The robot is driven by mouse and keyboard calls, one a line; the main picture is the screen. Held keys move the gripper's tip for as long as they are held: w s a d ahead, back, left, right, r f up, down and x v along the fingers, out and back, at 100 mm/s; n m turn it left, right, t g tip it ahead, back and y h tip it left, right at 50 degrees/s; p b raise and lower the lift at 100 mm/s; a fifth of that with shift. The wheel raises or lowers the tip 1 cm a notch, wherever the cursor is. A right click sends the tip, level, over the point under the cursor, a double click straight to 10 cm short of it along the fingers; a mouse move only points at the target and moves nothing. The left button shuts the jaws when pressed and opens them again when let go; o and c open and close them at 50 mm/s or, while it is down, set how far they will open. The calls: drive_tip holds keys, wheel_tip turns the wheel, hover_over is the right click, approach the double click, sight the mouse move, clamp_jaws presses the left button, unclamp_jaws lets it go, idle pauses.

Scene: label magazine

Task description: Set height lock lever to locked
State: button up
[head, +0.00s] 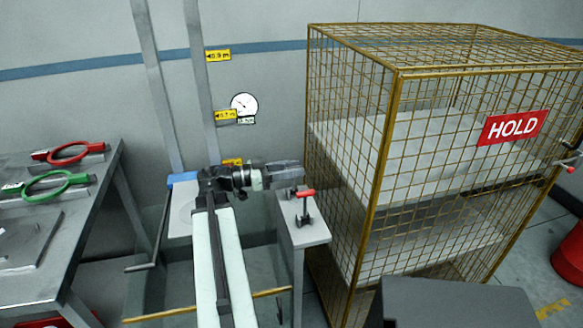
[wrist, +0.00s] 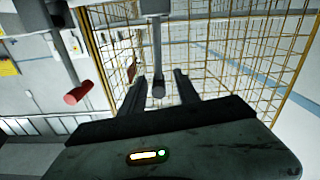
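The lever with a red grip (head: 307,193) stands on a small pale pedestal (head: 306,234) right of centre in the head view. In the wrist view a grey rod with a red end (wrist: 77,94) is at the left, outside my fingers; it looks like the same lever. My gripper (head: 298,174) points right, just above and behind the lever in the head view. In the wrist view its two dark fingers (wrist: 161,88) are apart. A grey rod with a dark end (wrist: 157,60) shows in line with the gap between them; I cannot tell whether it touches them. I see no lock marking.
A yellow wire cage (head: 390,150) with a HOLD sign stands close on the right. A bench (head: 95,210) with red and green ring-handled tools is at the left. A round gauge (head: 244,104) and yellow height labels (head: 218,55) are on the back wall and post.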

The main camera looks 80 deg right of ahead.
clamp_jaws()
idle(1.3)
